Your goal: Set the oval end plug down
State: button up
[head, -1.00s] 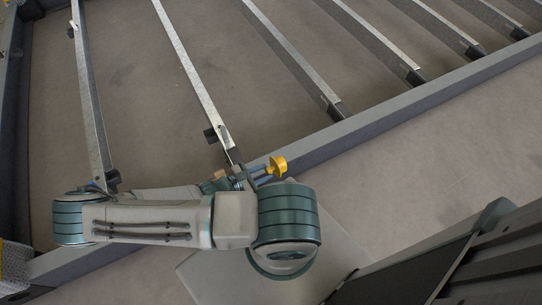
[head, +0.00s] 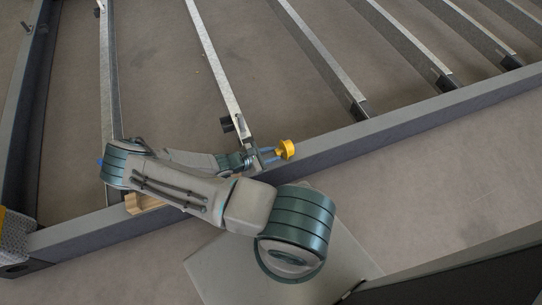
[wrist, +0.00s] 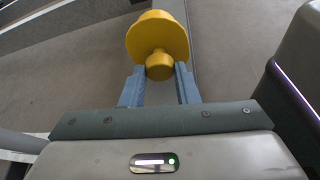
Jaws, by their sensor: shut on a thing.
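The oval end plug (head: 287,149) is yellow, with a wide rounded head and a narrower stub. In the head view it is at the end of my gripper (head: 270,154), over or close to the grey frame's front beam. In the wrist view the plug (wrist: 157,36) is at the top centre, and my gripper's two blue fingers (wrist: 160,75) are shut on its stub. The head points away from my palm. I cannot tell how high the plug is above the beam.
The grey front beam (head: 410,121) runs diagonally across the head view. Several metal slats (head: 318,57) lead back from it. A wooden block (head: 142,204) lies by the beam at the left. Bare floor (head: 430,175) shows at the right.

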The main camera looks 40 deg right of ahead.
jog(key=shift+f, duration=0.15)
jog(key=o, duration=0.9)
jog(key=shift+r, duration=0.25)
jog(key=shift+a+r, duration=0.15)
jog(key=shift+a, duration=0.15)
jog(key=p+v, duration=0.3)
jog(key=v, duration=0.8)
jog(key=shift+a, duration=0.15)
